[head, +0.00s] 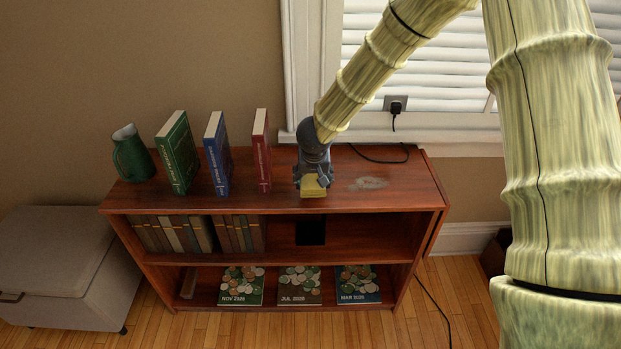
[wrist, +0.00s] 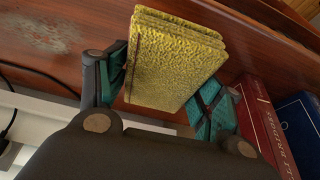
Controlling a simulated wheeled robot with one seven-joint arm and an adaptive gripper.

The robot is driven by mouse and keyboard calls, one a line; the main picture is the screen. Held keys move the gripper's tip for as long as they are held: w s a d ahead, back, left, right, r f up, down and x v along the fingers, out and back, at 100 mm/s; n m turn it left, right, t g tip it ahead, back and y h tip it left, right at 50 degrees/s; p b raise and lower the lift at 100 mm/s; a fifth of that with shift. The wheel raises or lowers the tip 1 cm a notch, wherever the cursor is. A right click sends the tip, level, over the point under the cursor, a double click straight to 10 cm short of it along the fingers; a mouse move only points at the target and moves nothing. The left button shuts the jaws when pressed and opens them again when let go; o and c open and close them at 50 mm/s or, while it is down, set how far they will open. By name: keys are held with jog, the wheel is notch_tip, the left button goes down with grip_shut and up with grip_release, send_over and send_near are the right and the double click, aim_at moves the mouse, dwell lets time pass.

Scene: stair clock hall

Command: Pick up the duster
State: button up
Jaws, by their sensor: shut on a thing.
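The duster is a yellow, rough-textured folded block (wrist: 172,62). In the head view the duster (head: 313,187) shows at the front edge of the shelf top, under my gripper (head: 312,178). In the wrist view my gripper (wrist: 165,85) has one teal-padded finger on each side of the duster and is shut on it. I cannot tell whether the duster touches the wood below it.
A dusty patch (head: 368,183) lies to the right. A black cable (head: 380,158) runs behind.

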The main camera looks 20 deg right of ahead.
jog(key=s+r+b, duration=0.1)
jog(key=s, duration=1.2)
jog(key=shift+s+r+b, duration=0.2)
jog(key=shift+b, duration=0.1)
